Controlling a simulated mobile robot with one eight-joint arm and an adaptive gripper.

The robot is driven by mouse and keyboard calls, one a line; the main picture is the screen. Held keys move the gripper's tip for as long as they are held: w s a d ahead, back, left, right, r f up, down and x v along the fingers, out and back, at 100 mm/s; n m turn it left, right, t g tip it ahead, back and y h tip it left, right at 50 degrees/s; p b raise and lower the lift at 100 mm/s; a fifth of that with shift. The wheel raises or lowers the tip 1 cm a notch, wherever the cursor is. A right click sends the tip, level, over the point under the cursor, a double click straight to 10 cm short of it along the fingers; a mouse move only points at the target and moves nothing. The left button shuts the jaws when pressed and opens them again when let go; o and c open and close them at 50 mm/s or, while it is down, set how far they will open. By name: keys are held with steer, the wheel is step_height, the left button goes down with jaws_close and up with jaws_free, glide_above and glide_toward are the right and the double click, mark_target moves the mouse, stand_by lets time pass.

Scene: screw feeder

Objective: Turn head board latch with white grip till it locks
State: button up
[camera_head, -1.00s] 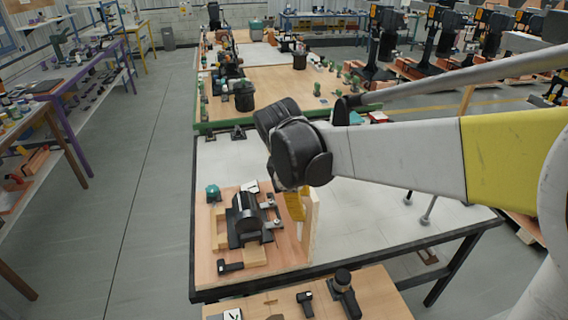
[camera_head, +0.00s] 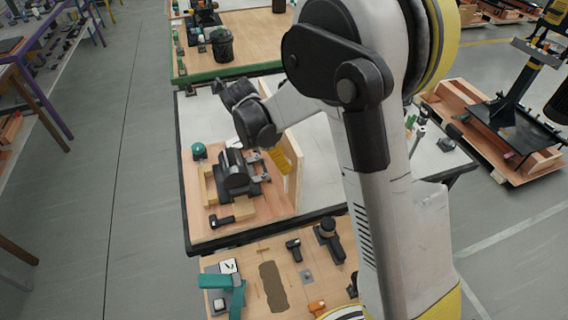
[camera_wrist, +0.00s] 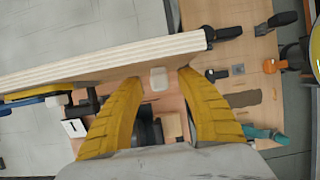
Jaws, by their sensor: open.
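A small white block, which looks like the white grip (camera_wrist: 158,78), shows in the wrist view beside the upright wooden board (camera_wrist: 110,62). My gripper (camera_wrist: 158,80) is open, with its yellow fingers on either side of this block and a gap on each side. I cannot tell which way the latch is turned. In the head view my gripper (camera_head: 284,158) hangs at the upright board (camera_head: 294,165), to the right of the black feeder drum (camera_head: 236,172). The white grip cannot be made out in the head view.
The feeder stands on a wooden base (camera_head: 240,232) on a white-topped table (camera_head: 325,180). A green dome (camera_head: 199,150) sits at its left. A front wooden bench (camera_head: 272,262) holds black tools and a teal clamp (camera_head: 222,284). The aisle on the left is clear.

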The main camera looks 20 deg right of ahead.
steer(key=shift+d+f, duration=0.3)
steer(key=shift+f, duration=0.35)
jaws_close()
